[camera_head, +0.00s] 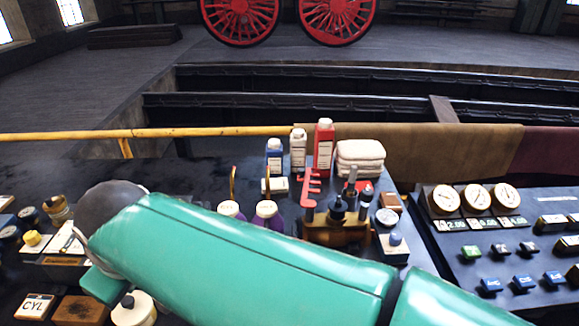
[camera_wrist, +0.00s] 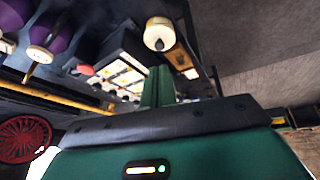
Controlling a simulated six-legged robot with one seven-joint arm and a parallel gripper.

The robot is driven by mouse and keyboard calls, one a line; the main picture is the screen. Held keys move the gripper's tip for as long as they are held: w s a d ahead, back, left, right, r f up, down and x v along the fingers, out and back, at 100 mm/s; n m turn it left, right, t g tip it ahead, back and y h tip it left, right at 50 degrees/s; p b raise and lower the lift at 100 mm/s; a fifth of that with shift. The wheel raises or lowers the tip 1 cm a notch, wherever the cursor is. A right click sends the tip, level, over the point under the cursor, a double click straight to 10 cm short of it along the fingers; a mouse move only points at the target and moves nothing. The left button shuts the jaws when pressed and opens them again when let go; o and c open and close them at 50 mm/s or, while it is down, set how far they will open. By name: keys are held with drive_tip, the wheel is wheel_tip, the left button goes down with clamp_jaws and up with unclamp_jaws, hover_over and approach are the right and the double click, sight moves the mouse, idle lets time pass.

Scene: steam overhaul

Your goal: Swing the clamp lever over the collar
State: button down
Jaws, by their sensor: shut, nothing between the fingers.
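My gripper (camera_wrist: 158,78) shows its green fingers closed together in the wrist view, with nothing held. In the head view my green arm crosses the lower middle and hides much of the bench there. A brass fixture with dark knobs (camera_head: 345,231) stands just beyond the arm, partly covered by it. A red toothed piece (camera_head: 309,188) stands upright beside the fixture's left end. I cannot tell for sure which part is the clamp lever or the collar. In the wrist view a cream round-topped part (camera_wrist: 159,34) lies beyond the fingertips, apart from them.
Two purple flasks (camera_head: 268,213) stand left of the fixture. Bottles (camera_head: 324,146) and folded white cloths (camera_head: 360,158) stand behind it. A gauge panel (camera_head: 460,222) is at right. A yellow rail (camera_head: 150,134) runs along the back left edge. A cream-topped pot (camera_head: 134,312) is below the arm.

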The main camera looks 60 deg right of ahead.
drive_tip(key=w+d+r+n+g+h, duration=0.1)
drive_tip(key=w+d+r+n+g, duration=0.15)
drive_tip(key=d, duration=1.25)
drive_tip(key=w+d+r+n+g+h, duration=0.1)
drive_tip(key=d+r+n+g, duration=0.15)
drive_tip(key=d, duration=1.15)
drive_tip(key=s+d+n+g, duration=0.2)
drive_tip(key=s+d+g, duration=0.1)
drive_tip(key=d, duration=0.8)
drive_tip(key=shift+s+d+f+n, duration=0.3)
drive_tip(key=shift+s+d, duration=0.1)
drive_tip(key=shift+s, duration=0.2)
approach(308, 182)
drive_tip(key=f, duration=0.1)
drive_tip(key=w+d+f, duration=0.1)
drive_tip(key=f, duration=0.1)
drive_tip(key=w+f, duration=0.1)
drive_tip(key=f, duration=0.1)
drive_tip(key=shift+w+d, duration=0.15)
drive_tip(key=shift+w, duration=0.05)
